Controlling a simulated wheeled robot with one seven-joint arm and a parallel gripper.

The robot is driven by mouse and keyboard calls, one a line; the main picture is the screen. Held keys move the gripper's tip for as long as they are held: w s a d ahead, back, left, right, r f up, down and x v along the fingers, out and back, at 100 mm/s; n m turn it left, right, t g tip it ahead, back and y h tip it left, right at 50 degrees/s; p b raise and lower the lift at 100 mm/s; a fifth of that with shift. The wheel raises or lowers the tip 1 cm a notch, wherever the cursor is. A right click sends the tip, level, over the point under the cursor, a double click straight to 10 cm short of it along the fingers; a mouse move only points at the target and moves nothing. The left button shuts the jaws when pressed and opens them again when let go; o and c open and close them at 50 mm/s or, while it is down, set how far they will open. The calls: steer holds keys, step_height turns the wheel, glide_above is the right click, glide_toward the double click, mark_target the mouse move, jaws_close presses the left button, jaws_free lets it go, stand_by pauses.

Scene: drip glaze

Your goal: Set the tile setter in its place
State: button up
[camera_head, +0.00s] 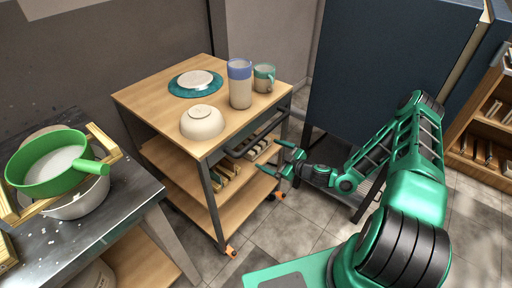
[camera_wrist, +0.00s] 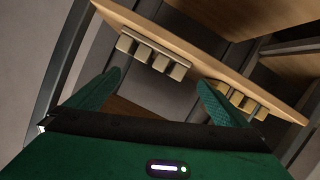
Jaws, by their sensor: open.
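A pale grey-beige piece with a row of blocks (camera_wrist: 152,52), possibly the tile setter, is on a wooden shelf in the wrist view. A similar yellowish blocky piece (camera_wrist: 238,101) is to its right. My gripper (camera_head: 275,158) is open beside the right side of the wooden cart, at shelf height. In the wrist view its two green fingers (camera_wrist: 160,79) are apart with nothing between them; the pale piece is ahead of them. Blocky pieces (camera_head: 224,176) also show on the cart's middle shelf in the head view. I cannot tell which piece is the tile setter.
The cart top (camera_head: 155,95) holds a teal plate (camera_head: 180,90), an upturned bowl (camera_head: 202,123), a tall cup (camera_head: 240,88) and a mug (camera_head: 264,78). A dark table (camera_head: 75,243) with a green pan (camera_head: 50,172) stands left. A dark blue panel (camera_head: 390,60) stands behind my arm.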

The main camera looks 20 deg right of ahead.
mark_target(256, 147)
steer(key=shift+x, duration=4.7)
steer(key=shift+a+r, duration=0.1)
steer(key=shift+a, duration=0.05)
steer(key=c, duration=1.2)
steer(key=shift+w+r, duration=0.1)
steer(key=shift+r, duration=0.45)
steer(key=r, duration=0.2)
steer(key=shift+s+d+r, duration=0.25)
steer(key=shift+s, duration=0.1)
steer(key=s+d, duration=0.4)
steer(key=s, duration=0.3)
steer(key=s+d, duration=0.4)
steer(key=s, duration=0.4)
steer(key=shift+d, duration=0.2)
steer(key=shift+r, duration=0.1)
